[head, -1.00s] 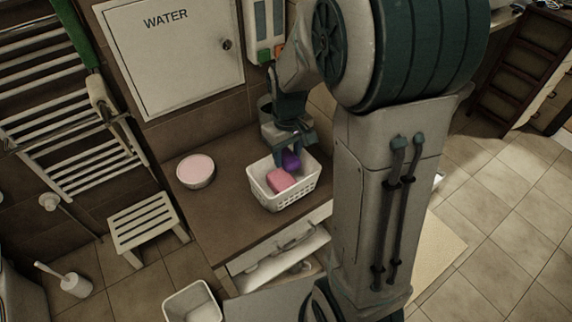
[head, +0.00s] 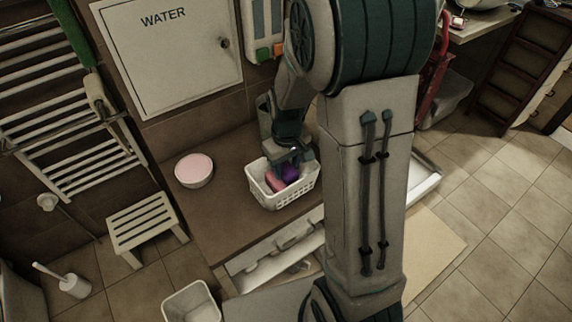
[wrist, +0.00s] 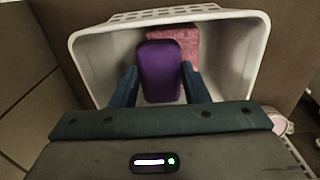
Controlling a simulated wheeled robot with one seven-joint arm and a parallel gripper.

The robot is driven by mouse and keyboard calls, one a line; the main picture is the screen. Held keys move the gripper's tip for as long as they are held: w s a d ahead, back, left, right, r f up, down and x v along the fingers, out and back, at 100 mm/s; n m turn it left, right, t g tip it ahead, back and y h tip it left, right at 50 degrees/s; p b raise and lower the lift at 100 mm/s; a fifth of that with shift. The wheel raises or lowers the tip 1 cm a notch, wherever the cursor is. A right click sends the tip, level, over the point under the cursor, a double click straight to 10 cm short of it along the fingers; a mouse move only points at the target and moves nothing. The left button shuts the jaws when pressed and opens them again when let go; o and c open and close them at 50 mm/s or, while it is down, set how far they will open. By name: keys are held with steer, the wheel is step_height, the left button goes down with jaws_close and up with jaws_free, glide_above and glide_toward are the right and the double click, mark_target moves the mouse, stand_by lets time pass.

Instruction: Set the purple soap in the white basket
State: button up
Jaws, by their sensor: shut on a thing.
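The purple soap (wrist: 160,72) is between the two fingers of my gripper (wrist: 160,88), which is shut on it. In the wrist view the soap is over the inside of the white basket (wrist: 98,62). In the head view the purple soap (head: 290,173) and my gripper (head: 290,158) are at the mouth of the basket (head: 285,198). A pink block (wrist: 186,48) lies in the basket beside and partly behind the purple soap; it also shows in the head view (head: 274,182). I cannot tell whether the soap touches the basket floor.
The basket stands on a brown counter (head: 215,215). A round tin with a pink top (head: 194,170) stands to its left. A grey container (head: 265,118) stands behind my gripper by the wall. An open drawer (head: 275,255) is below the counter.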

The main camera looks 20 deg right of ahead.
mark_target(287, 168)
steer(key=o, duration=1)
steer(key=shift+r+p, duration=0.55)
steer(key=shift+p, duration=0.1)
step_height(287, 168, up, 11)
steer(key=s+r+m+t, duration=0.1)
steer(key=s, duration=0.3)
steer(key=s+r+m+t, duration=0.1)
steer(key=s, duration=0.4)
steer(key=s+r+m+t+b, duration=0.1)
steer(key=s+r, duration=0.1)
steer(key=s, duration=0.3)
steer(key=shift+s+a+m, duration=0.1)
steer(key=shift+s+m, duration=0.15)
steer(key=shift+m, duration=0.05)
